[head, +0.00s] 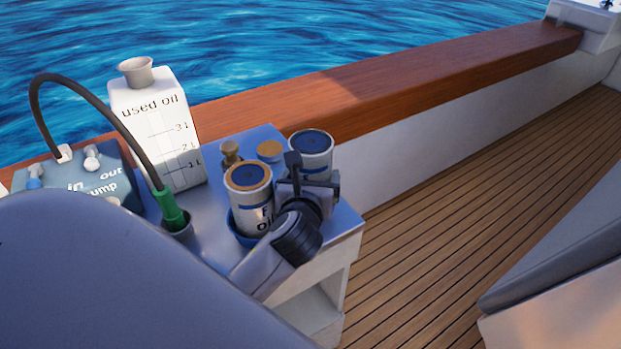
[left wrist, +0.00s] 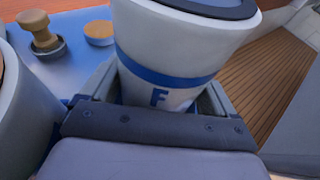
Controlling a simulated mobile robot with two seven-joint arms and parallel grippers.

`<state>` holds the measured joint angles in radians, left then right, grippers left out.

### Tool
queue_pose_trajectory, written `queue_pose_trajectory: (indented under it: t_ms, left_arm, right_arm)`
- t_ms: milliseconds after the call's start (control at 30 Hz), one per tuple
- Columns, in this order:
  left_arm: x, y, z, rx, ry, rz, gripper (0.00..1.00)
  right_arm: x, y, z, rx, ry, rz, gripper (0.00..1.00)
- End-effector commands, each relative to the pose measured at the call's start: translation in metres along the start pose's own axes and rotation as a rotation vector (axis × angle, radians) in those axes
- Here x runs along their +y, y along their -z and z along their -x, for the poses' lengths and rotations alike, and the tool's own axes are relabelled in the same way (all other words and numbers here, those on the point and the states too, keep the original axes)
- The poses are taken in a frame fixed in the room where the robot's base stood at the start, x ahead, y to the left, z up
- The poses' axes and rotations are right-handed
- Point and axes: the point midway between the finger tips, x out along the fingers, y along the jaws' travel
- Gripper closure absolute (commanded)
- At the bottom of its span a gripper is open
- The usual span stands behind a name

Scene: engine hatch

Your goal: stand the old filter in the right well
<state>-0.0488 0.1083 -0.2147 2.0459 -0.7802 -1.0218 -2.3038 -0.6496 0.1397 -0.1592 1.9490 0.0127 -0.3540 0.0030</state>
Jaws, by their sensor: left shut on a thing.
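A white filter with a dark blue top and no orange ring (head: 312,148), which I take to be the old filter, stands near the tray's right side. My left gripper (head: 308,183) is shut around it. In the left wrist view the filter (left wrist: 170,45) is between the jaws, its blue band and "F" facing me, slightly tilted in the picture. Its base and the right well are hidden by the gripper, so I cannot tell whether it is seated. Another filter with an orange ring on top (head: 248,178) stands in the blue-rimmed left well (head: 236,232). My right gripper is not in view.
A used oil jug (head: 160,125) with a funnel stands behind left. A pump (head: 85,172) has a black hose running to a green nozzle (head: 172,212). A brass plug (head: 230,151) and an orange disc (head: 270,151) lie close behind the filters. Open deck is at right.

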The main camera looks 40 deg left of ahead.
Motion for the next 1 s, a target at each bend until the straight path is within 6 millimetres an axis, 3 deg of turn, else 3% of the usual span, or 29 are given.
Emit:
queue_pose_trajectory:
  t_ms: [600,633,667,1000]
  left_arm:
    - [0.0,0.009,-0.003,-0.005,0.001,0.001,0.59]
    - [0.0,0.011,-0.003,0.0,0.0,0.0,0.05]
    - [0.0,0.011,-0.003,0.0,0.0,0.0,0.0]
    - [0.0,0.007,-0.002,0.0,-0.001,0.002,0.0]
  right_arm:
    - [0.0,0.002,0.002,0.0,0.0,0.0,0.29]
    - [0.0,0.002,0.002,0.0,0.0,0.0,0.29]
    - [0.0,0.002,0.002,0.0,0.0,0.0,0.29]
    - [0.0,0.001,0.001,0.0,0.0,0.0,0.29]
